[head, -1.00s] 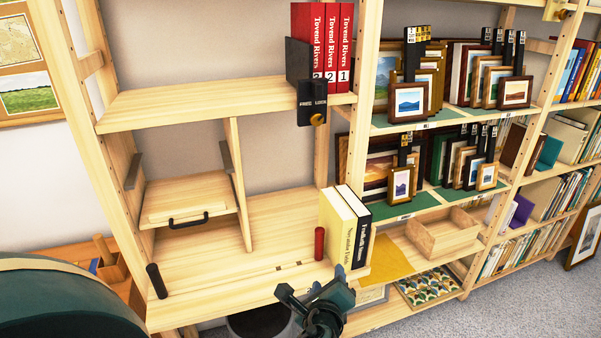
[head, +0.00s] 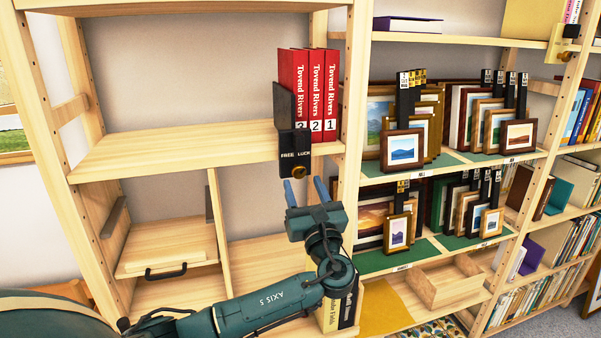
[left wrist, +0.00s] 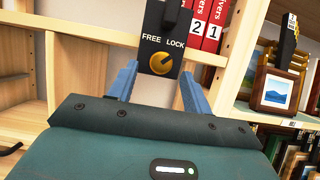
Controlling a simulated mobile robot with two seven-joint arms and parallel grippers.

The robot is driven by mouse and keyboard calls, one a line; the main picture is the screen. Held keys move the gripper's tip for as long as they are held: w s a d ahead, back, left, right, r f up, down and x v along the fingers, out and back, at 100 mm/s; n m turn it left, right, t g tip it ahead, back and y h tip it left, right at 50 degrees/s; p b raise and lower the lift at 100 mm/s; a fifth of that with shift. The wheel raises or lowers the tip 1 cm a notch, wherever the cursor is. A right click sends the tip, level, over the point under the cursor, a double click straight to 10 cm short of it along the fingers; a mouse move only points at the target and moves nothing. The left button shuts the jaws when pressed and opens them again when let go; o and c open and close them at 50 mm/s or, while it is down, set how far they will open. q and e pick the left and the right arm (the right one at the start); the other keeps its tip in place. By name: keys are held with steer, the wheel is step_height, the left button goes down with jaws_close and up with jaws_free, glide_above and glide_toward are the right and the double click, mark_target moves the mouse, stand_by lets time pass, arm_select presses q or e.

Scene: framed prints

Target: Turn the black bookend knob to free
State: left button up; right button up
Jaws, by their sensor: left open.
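The black bookend (head: 283,105) stands against the left side of the red books on the upper shelf. Its front plate (left wrist: 154,22) hangs over the shelf edge and carries the words FREE on the left and LOCK on the right. Below the words is a round brass knob (head: 298,171), which also shows in the left wrist view (left wrist: 162,63). Its marking seems to slant toward the upper right, but is small. My left gripper (head: 305,190) is open and empty, just below and in front of the knob. Its blue fingers point up at either side of it, apart from it. My right gripper is out of view.
Several red books (head: 316,85) stand on the upper shelf (head: 180,148). My left arm covers part of the lower shelf and the cream book (head: 328,316). Framed prints (head: 403,149) fill the shelves to the right. The upper shelf left of the bookend is clear.

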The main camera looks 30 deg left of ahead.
mark_target(300, 176)
arm_select(q)
steer(key=x, duration=0.2)
steer(key=shift+w+a+r, duration=0.15)
steer(key=shift+w+a, duration=0.3)
steer(key=shift+a, duration=0.05)
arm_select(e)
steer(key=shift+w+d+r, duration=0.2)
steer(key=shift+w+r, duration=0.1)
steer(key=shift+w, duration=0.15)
arm_select(q)
steer(key=c, duration=0.9)
steer(key=shift+c, duration=0.2)
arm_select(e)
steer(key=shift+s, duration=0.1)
